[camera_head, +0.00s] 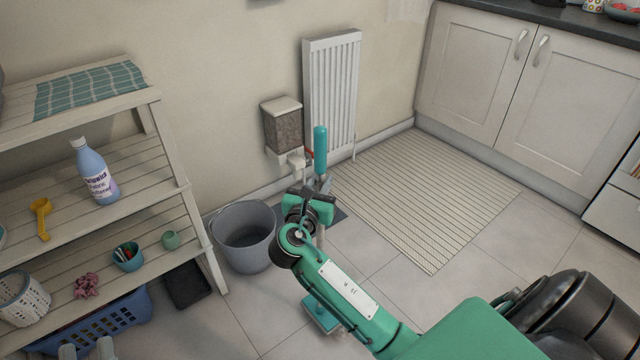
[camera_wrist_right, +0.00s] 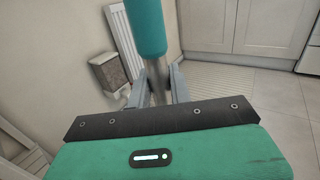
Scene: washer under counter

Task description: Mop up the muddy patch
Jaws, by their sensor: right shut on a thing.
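A mop with a teal grip (camera_head: 320,150) and a metal pole stands nearly upright in the middle of the head view. Its flat teal head (camera_head: 322,314) is low over the floor tiles, partly hidden by my right arm; I cannot tell whether it touches. My right gripper (camera_head: 318,190) is shut on the pole just below the grip. The right wrist view shows the grip (camera_wrist_right: 149,28) above the fingers (camera_wrist_right: 158,88). My left gripper (camera_head: 87,350) shows only two grey fingertips, set apart, at the lower left edge. I see no clear muddy patch.
A grey bucket (camera_head: 244,238) stands left of the mop. A slatted shelf (camera_head: 140,200) with a bottle (camera_head: 95,171) and small items fills the left. A striped mat (camera_head: 430,195) lies before the cabinets (camera_head: 520,90). A dark flat piece (camera_head: 335,213) lies behind my gripper.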

